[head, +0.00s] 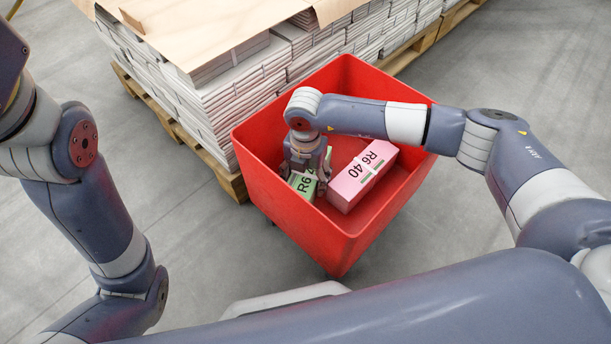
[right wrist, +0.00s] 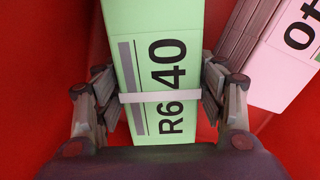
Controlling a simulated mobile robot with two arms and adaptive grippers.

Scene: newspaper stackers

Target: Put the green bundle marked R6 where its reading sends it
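The green bundle (head: 304,185) lies in the red bin, marked R6, partly hidden by my right gripper (head: 306,178) in the head view. In the right wrist view the green bundle (right wrist: 155,65) shows R6 and 40, a grey bar and a white strap. The fingers of my right gripper (right wrist: 160,95) press against both of its long sides, at the strap. The red bin (head: 300,228) is open at the top. My left arm is at the left in the head view, but its gripper is out of the picture.
A pink bundle (head: 363,176), marked R6 40, lies in the bin just right of the green one; it also shows in the right wrist view (right wrist: 275,80). A pallet of stacked newspapers (head: 245,88) stands behind the bin.

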